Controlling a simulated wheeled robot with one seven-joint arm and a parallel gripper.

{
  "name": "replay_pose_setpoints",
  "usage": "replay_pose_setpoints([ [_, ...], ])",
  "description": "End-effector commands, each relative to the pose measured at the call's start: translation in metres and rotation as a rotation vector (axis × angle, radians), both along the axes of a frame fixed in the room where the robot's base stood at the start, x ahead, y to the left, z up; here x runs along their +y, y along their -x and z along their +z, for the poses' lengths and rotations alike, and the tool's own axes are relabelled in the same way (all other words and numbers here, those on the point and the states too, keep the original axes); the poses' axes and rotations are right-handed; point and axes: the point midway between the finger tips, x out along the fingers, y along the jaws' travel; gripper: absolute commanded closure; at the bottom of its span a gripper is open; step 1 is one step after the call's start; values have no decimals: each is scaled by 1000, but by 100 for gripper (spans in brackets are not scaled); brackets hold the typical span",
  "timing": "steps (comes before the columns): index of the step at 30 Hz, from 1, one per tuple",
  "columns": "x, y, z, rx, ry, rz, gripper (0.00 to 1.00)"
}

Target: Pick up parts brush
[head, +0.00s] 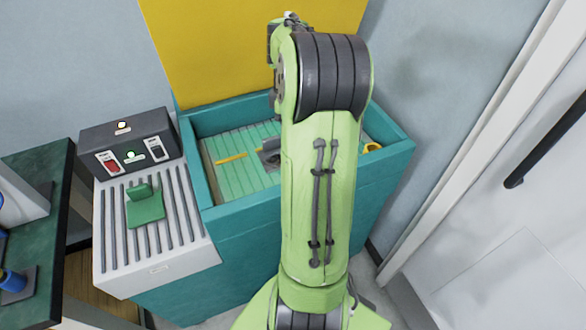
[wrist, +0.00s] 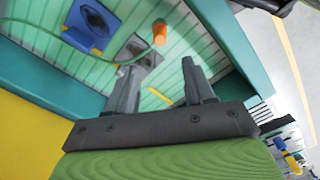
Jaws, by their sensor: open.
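A thin yellow stick (head: 231,159) lies on the slatted floor of the teal basin. It looks like the handle of the parts brush, but no bristles show clearly. In the wrist view a short yellow piece of it (wrist: 158,95) shows between my fingers, lower than the fingertips. My gripper (wrist: 162,68) is open over the basin, with nothing held between its fingers. In the head view only a grey part of my gripper (head: 270,153) shows beside my arm, which hides much of the basin.
The teal basin (head: 203,187) has raised walls around it. In the wrist view a blue block (wrist: 88,28) and an orange-ended piece on a green cord (wrist: 160,32) are inside. A ribbed grey bench (head: 120,255) with a switch box (head: 130,143) and green bracket (head: 146,207) stands left.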

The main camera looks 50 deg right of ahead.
Motion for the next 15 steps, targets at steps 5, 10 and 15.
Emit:
replay_pose_setpoints([
  [5, 0, 1, -53, 3, -4, -2, 47],
  [10, 0, 1, -77, 2, -1, -2, 47],
  [15, 0, 3, -106, 2, -3, -3, 47],
])
